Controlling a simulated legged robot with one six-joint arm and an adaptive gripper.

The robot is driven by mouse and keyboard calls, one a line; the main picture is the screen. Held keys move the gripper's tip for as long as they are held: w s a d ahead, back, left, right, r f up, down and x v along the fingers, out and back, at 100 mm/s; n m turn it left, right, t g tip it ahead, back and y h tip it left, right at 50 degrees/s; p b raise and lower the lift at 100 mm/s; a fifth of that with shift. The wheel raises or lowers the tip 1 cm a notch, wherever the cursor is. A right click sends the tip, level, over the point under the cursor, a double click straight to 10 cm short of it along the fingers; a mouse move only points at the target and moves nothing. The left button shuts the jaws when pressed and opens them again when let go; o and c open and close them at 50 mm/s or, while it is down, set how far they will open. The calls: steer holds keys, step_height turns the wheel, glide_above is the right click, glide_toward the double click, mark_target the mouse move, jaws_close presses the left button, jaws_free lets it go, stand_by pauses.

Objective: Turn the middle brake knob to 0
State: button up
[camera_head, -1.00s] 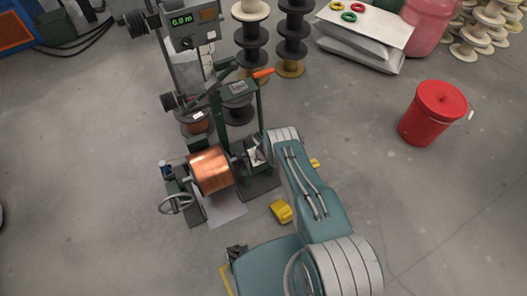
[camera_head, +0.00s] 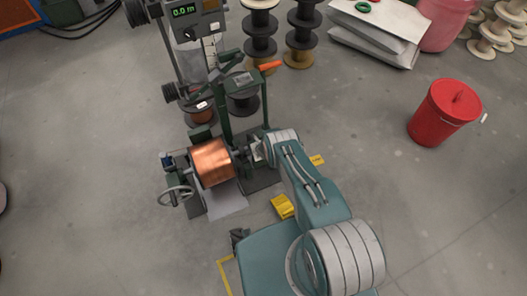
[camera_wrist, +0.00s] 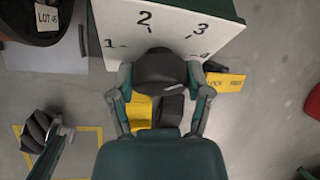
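The dark round brake knob (camera_wrist: 160,70) is in the wrist view, in front of a white dial plate (camera_wrist: 180,20) marked 1, 2, 3 and 4. A short pale line on the knob lies at its lower right. My gripper (camera_wrist: 160,76) has one finger on each side of the knob, and both fingers appear to touch it. In the head view the dial and fingertips are hidden behind my arm, at the right side of the winding stand (camera_head: 262,152). The 0 mark is not visible.
A copper spool (camera_head: 212,162) and handwheel (camera_head: 175,195) are left of the stand. Yellow blocks (camera_head: 283,207) lie on the floor near my arm. A red bucket (camera_head: 445,112) stands at the right. Dark spools (camera_head: 259,40) stand behind. Floor at the lower left is clear.

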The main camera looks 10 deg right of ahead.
steer(key=shift+n, duration=0.3)
steer(key=n+t+h, duration=0.1)
steer(key=n, duration=0.2)
steer(key=shift+s+a+h, duration=0.1)
steer(key=shift+h, duration=0.2)
steer(key=n+t, duration=0.1)
steer(key=n, duration=0.1)
steer(key=n+t+h, duration=0.1)
steer(key=n, duration=0.2)
steer(key=shift+h, duration=0.3)
steer(key=shift+n, duration=0.3)
steer(key=o, duration=1.1)
steer(key=shift+o, duration=0.2)
steer(key=shift+s+r, duration=0.1)
steer(key=v, duration=1.1)
steer(key=shift+s, duration=0.4)
